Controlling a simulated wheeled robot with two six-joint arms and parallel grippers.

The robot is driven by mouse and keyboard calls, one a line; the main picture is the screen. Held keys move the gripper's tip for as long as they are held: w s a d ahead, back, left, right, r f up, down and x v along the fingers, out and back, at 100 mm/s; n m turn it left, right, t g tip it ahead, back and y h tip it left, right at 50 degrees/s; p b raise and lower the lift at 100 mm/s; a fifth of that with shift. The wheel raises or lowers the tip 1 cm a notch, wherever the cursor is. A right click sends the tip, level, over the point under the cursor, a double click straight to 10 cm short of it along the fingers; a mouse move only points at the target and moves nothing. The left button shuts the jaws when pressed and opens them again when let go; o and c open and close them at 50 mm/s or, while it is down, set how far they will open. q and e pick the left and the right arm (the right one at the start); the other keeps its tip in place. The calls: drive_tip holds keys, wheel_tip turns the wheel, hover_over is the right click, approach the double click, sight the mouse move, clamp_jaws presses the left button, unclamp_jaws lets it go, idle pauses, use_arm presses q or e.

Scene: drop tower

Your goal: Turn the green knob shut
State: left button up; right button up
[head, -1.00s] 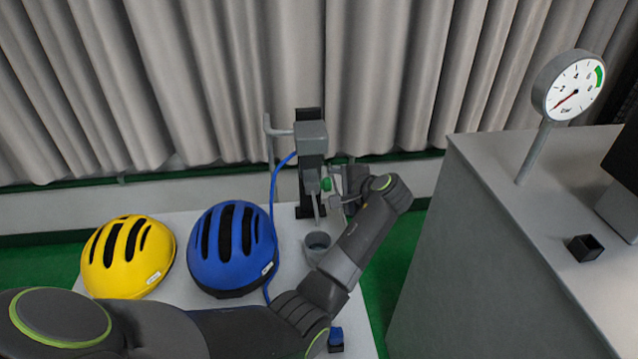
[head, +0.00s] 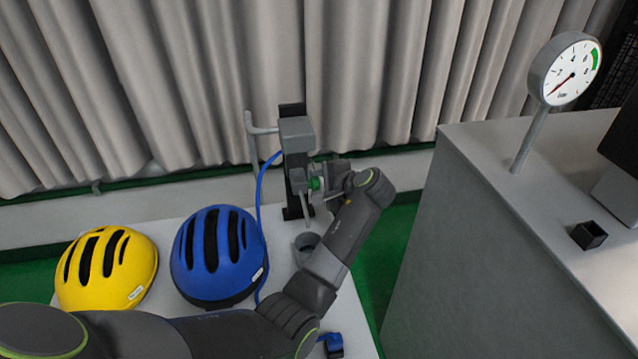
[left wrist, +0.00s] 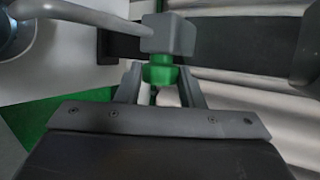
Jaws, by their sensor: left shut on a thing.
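The green knob (head: 315,184) sits on the right side of a grey valve block on the post at the back of the white table. My left gripper (head: 322,184) reaches it from the right and is shut on it. In the left wrist view the green knob (left wrist: 160,72) lies between the two fingers of my left gripper (left wrist: 160,88), below a grey block (left wrist: 168,34). The fingers hide part of the knob in the head view. My right gripper is not in view.
A yellow helmet (head: 108,268) and a blue helmet (head: 217,252) lie on the white table, left of my arm. A blue hose (head: 259,200) runs down from the post. A grey cabinet (head: 470,240) with a dial gauge (head: 566,70) and a small black box (head: 588,235) stands at right.

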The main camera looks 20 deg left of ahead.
use_arm(q)
drive_tip(key=shift+s+f+t+y+b, duration=0.1)
drive_tip(key=shift+f+t+y+b, duration=0.25)
drive_tip(key=shift+b, duration=0.25)
drive_tip(key=shift+n+t+y+b, duration=0.45)
drive_tip(key=shift+y+b, duration=0.1)
drive_tip(key=shift+b, duration=0.2)
drive_tip(key=shift+r, duration=0.15)
drive_tip(key=o, duration=1)
